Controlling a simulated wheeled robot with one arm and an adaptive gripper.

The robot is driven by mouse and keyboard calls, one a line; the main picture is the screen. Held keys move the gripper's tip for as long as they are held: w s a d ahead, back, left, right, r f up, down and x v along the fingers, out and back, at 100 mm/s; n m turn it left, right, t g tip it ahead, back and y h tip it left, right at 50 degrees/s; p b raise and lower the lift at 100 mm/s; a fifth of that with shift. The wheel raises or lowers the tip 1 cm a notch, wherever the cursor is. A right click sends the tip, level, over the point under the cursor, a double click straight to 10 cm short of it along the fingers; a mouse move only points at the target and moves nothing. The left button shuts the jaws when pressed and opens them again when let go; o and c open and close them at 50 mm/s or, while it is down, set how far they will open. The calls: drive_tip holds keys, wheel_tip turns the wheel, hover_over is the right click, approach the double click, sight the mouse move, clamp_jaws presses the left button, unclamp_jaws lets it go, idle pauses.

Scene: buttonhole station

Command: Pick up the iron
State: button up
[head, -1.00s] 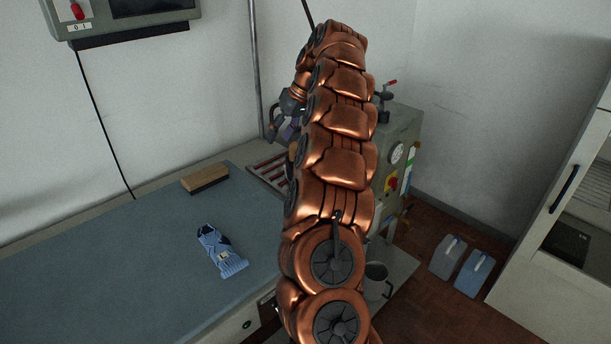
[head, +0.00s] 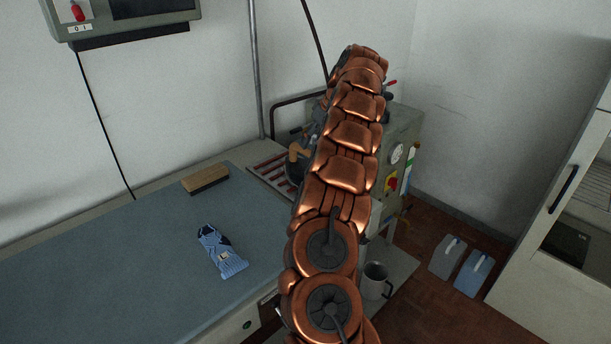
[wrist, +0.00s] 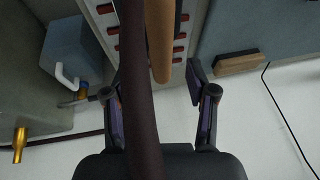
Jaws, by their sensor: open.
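The iron (head: 295,169) sits on a rest with red slats (head: 265,174) at the right end of the table in the head view. Its tan handle shows, and my arm hides its right part. In the wrist view the tan handle (wrist: 160,42) lies between and beyond the fingertips, and most of the iron's body is hidden. My gripper (wrist: 152,82) is open, its two dark fingers apart, with nothing held. A dark hose (wrist: 140,120) runs down the picture between the fingers, close to the camera. In the head view my arm mostly hides the gripper.
A wooden brush (head: 205,180) and a folded blue striped shirt (head: 221,252) lie on the blue-grey table (head: 110,265). A grey boiler with a gauge (head: 397,153) stands behind my arm. A metal mug (head: 375,280) is at lower right. Two containers (head: 473,272) stand on the floor.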

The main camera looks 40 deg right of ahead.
sight(306, 151)
drive_tip(key=shift+p+x, duration=0.95)
drive_tip(key=shift+x, duration=1.65)
clamp_jaws()
drive_tip(key=shift+r, duration=0.1)
